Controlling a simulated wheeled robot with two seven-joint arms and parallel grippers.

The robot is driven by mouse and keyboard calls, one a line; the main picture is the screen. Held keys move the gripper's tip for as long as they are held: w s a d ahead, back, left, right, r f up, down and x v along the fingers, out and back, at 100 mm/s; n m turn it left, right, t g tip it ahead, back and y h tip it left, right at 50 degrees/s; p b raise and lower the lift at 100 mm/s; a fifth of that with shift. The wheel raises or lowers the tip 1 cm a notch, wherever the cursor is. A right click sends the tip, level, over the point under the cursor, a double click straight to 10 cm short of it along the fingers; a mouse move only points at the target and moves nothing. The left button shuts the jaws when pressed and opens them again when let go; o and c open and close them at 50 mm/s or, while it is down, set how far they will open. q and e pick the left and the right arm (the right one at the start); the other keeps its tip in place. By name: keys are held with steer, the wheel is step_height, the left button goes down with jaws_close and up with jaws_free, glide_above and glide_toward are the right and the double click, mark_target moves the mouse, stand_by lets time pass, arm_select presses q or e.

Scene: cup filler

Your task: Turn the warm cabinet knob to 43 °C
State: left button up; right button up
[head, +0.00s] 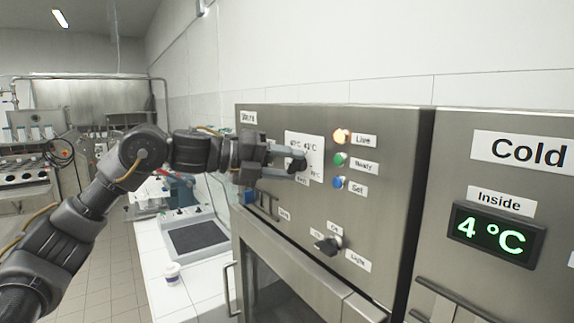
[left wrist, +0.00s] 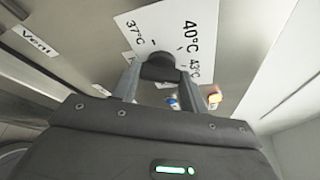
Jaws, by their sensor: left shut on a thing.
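The warm cabinet knob (left wrist: 159,67) is a dark round knob on a white dial card (left wrist: 140,28) on the steel cabinet front. In the left wrist view the card reads 37 °C, 40 °C and 43 °C, with 43 °C to the right of the knob. My left gripper (left wrist: 158,78) is shut on the knob, one finger on each side. In the head view my left gripper (head: 292,168) reaches the card (head: 314,150) from the left and hides part of it. I cannot tell which mark the knob points at. My right gripper is not in view.
A dark Light switch (head: 328,245) sits below. The Cold cabinet's display (head: 492,231) at right reads 4 °C. A white counter holds a scale (head: 197,236).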

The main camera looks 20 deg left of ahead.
arm_select(q)
steer(key=o, duration=1)
steer(key=shift+s+a, duration=0.15)
steer(key=shift+a, duration=0.05)
steer(key=b+v, duration=0.4)
steer(key=v, duration=0.6)
steer(key=shift+a+r, duration=0.1)
